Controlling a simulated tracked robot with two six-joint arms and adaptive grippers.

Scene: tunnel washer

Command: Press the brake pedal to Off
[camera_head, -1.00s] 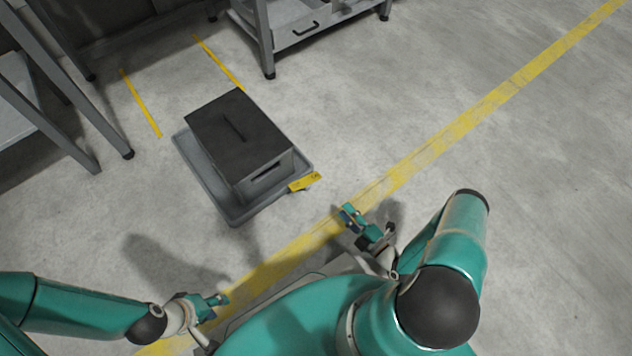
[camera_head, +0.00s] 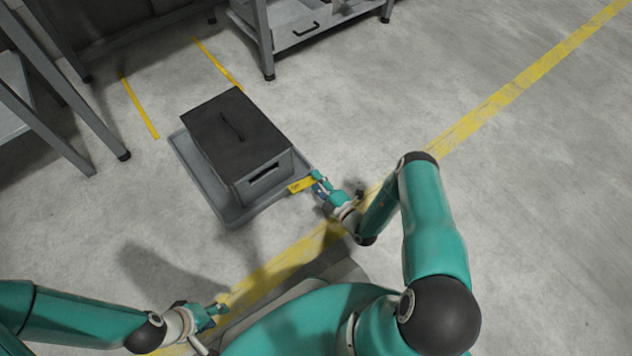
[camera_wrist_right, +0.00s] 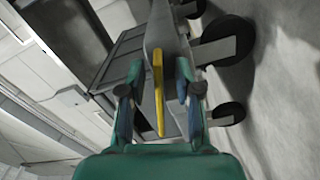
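The yellow brake pedal (camera_head: 301,185) sticks out from the near right corner of a grey wheeled dolly (camera_head: 206,184). It has small dark marks that I cannot read. My right gripper (camera_head: 319,184) is at the pedal's right end. In the right wrist view, the gripper's fingers (camera_wrist_right: 158,88) are apart, and the pedal (camera_wrist_right: 158,75) shows edge-on as a yellow strip in the gap between them. I cannot tell whether they touch it. My left gripper (camera_head: 217,310) is low at the left, away from the dolly; its fingers are too small to judge.
A dark lidded box (camera_head: 235,135) with a handle and a front slot stands on the dolly. Dark wheels (camera_wrist_right: 228,40) show in the right wrist view. Grey frames stand at the left and back. A yellow floor line (camera_head: 480,118) crosses open concrete at the right.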

